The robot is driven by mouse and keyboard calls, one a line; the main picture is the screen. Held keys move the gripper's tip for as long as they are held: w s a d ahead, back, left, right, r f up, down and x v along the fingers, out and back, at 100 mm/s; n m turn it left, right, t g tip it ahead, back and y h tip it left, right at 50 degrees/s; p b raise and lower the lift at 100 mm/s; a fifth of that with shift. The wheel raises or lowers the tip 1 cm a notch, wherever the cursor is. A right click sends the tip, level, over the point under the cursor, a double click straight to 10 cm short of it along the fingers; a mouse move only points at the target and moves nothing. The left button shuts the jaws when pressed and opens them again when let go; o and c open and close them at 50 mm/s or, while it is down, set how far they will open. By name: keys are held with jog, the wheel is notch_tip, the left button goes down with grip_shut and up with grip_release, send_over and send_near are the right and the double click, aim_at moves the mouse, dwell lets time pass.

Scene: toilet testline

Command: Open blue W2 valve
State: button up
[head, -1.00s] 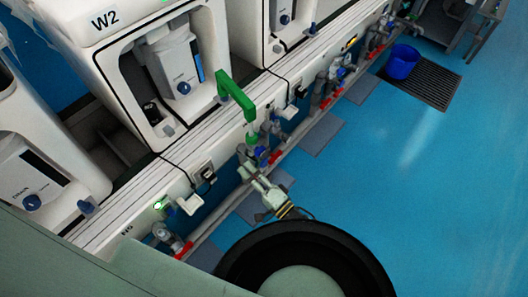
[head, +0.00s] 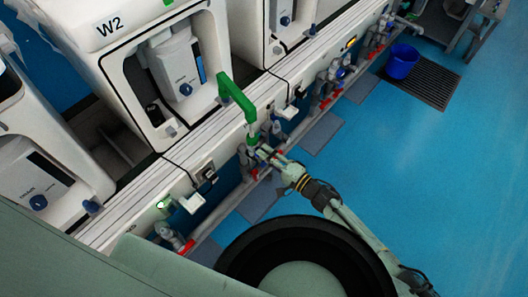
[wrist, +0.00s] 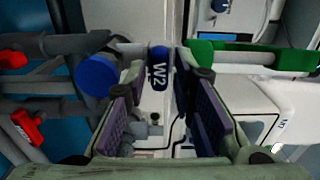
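The blue W2 valve handle (wrist: 158,68) shows its white W2 label in the wrist view, upper middle. My gripper (wrist: 160,95) is open in the wrist view. Its two purple-padded fingers stand on either side of the handle, with gaps visible on both sides. In the head view my gripper (head: 262,152) is at the pipes below the W2 toilet unit (head: 118,58). The W2 handle is too small and covered to make out clearly there.
A round blue knob (wrist: 97,75) sits just left of the handle. Red valve handles (wrist: 26,127) lie farther left.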

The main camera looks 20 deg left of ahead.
jog(key=shift+w+a, duration=0.2)
jog(key=shift+a, duration=0.25)
grip_shut()
